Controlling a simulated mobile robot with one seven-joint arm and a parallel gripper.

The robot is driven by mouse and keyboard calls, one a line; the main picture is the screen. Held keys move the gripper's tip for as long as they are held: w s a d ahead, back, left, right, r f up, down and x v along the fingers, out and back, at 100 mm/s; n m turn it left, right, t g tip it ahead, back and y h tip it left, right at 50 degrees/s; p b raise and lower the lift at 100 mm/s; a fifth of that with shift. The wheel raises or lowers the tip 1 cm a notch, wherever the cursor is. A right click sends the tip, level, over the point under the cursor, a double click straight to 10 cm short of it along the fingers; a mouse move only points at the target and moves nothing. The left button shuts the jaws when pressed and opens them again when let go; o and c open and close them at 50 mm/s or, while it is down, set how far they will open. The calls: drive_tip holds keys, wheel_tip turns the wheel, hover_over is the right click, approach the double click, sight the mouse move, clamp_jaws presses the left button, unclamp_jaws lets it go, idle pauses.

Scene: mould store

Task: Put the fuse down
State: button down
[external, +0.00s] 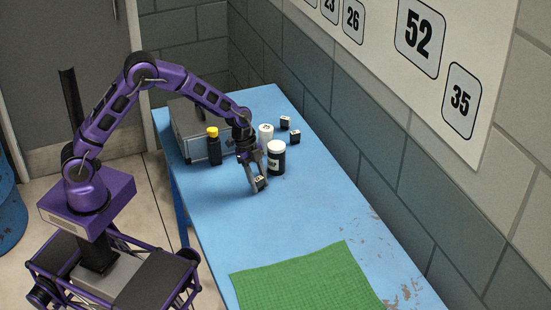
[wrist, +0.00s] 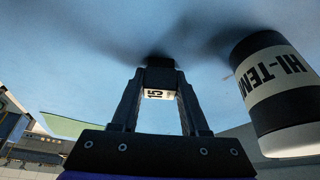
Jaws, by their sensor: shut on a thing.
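The fuse (external: 260,183) is a small black block with a white label; in the wrist view the fuse (wrist: 158,93) shows "15" on that label. My gripper (external: 257,184) points down and is shut on the fuse, which sits between the fingertips in the wrist view (wrist: 160,85). The fuse is at or just above the blue table (external: 245,235), with a dark shadow close by; I cannot tell whether it touches. The fingers hide its sides.
A black jar with a white lid (external: 276,158) stands close right of my gripper. A yellow-capped bottle (external: 214,148), a grey case (external: 190,122), a white tub (external: 265,132) and two small black blocks (external: 285,123) stand behind. A green mat (external: 305,280) lies in front; bare table lies between.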

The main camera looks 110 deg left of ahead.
wheel_tip(320, 180, up, 16)
drive_tip(key=p, duration=0.1)
drive_tip(key=n+y+p, duration=0.4)
drive_tip(key=n+y, duration=0.1)
drive_tip(key=n, duration=0.8)
hover_over(310, 158)
drive_tip(key=s, duration=0.1)
drive_tip(key=shift+g, duration=0.4)
drive_tip(key=f, duration=1)
drive_tip(key=d+f, duration=0.1)
drive_tip(key=f, duration=0.4)
drive_tip(key=shift+f+b, duration=0.35)
drive_tip(key=shift+f, duration=0.15)
drive_tip(key=shift+c, duration=2.1)
unclamp_jaws()
